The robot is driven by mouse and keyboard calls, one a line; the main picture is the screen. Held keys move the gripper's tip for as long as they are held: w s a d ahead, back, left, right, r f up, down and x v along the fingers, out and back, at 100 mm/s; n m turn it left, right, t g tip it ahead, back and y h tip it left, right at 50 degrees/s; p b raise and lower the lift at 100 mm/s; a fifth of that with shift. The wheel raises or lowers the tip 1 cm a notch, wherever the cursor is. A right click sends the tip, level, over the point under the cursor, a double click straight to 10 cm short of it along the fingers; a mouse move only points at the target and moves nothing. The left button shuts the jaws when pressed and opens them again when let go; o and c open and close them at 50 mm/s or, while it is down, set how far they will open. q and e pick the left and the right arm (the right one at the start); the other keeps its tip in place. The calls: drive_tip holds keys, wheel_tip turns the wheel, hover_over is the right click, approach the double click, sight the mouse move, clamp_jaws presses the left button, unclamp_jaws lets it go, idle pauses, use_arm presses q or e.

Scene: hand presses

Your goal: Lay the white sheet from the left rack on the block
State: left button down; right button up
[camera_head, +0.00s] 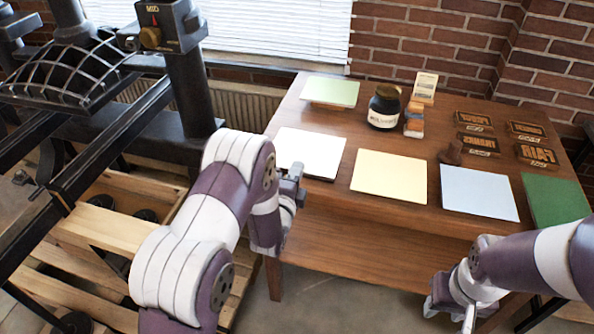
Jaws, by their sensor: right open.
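The white sheet (311,152) lies flat at the left front of the wooden table, with a thin dark edge showing under it. My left gripper (293,180) is at the sheet's near left corner. Its fingers are small and partly hidden by its own body, so I cannot tell whether they are open or shut or touch the sheet. My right gripper (455,311) is open, low in front of the table's right part, away from the sheet. Several dark blocks with raised lettering, including one reading FAIR (537,154), lie at the right back. Which block is meant is not clear.
The table (345,212) also holds a cream sheet (389,176), a pale blue sheet (479,192), a green sheet (556,201) and a raised pale green sheet (330,92). A dark jar (384,107) and a small stamp (452,153) stand between. A black press (190,85) stands left.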

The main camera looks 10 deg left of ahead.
use_arm(q)
drive_tip(key=s+r+p, duration=0.2)
drive_tip(key=s+r, duration=0.1)
drive_tip(key=s, duration=0.3)
drive_tip(key=shift+s+a, duration=0.2)
drive_tip(key=shift+s, duration=0.1)
drive_tip(key=shift+f, duration=0.1)
